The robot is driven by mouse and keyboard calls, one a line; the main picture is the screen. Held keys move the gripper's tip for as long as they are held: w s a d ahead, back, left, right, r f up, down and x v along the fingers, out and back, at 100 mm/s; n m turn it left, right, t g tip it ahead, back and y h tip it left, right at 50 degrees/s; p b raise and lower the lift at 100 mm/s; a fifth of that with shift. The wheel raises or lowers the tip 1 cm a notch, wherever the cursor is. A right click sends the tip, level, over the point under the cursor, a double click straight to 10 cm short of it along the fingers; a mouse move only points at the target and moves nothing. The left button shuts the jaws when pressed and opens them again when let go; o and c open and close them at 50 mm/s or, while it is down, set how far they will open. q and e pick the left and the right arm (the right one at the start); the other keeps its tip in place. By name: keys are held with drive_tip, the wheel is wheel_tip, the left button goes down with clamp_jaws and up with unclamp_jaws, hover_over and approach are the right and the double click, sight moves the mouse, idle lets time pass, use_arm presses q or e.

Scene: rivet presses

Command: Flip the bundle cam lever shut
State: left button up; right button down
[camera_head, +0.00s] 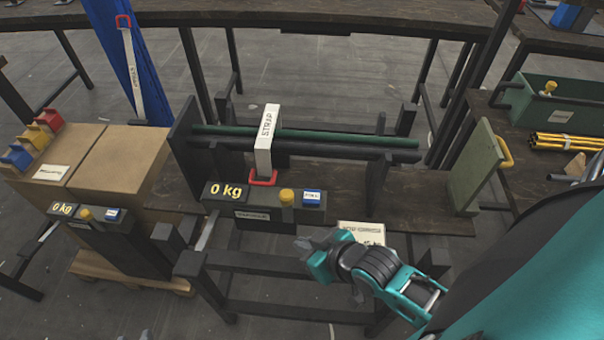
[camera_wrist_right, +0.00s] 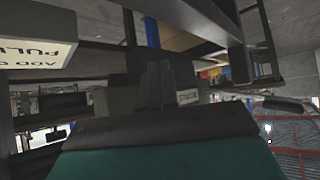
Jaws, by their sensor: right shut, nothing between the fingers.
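A bundle of green and black bars (camera_head: 340,143) lies across the rack, with a white strap (camera_head: 268,140) over it. A red loop handle (camera_head: 263,179) is at the strap's lower end. Below it, a dark box (camera_head: 262,218) carries a yellow knob (camera_head: 287,196), a blue-labelled block (camera_head: 313,198) and a "0 kg" display (camera_head: 225,191). I cannot tell which part is the cam lever. My right gripper (camera_head: 306,245) is shut and empty, in front of and below the box, apart from it. Its dark fingers also show in the wrist view (camera_wrist_right: 156,85). My left gripper is out of view.
A second "0 kg" unit (camera_head: 95,222) and cardboard boxes (camera_head: 115,165) stand left. A white sign (camera_head: 361,233) is just right of my gripper. A green plate (camera_head: 476,168) stands right. A dark frame rail (camera_head: 240,261) runs below.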

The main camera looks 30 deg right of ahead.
drive_tip(key=w+d+r+n+g+y, duration=0.1)
drive_tip(key=w+d+r+g+y, duration=0.1)
drive_tip(key=d+r, duration=0.4)
drive_tip(key=w+d+r+n+g+y, duration=0.2)
drive_tip(key=w+d+r+g, duration=0.3)
drive_tip(key=r, duration=0.9)
drive_tip(key=shift+w+d+r+n+g+y, duration=0.3)
drive_tip(key=shift+d+g, duration=0.1)
drive_tip(key=shift+d, duration=0.6)
drive_tip(key=shift+f, duration=0.1)
approach(288, 208)
drive_tip(key=w+f, duration=0.2)
drive_tip(key=w, duration=0.1)
drive_tip(key=shift+w+a+f, duration=0.1)
drive_tip(key=shift+a+f, duration=0.15)
drive_tip(key=shift+a, duration=0.1)
drive_tip(key=shift+s+a, duration=0.3)
drive_tip(key=shift+a, duration=0.3)
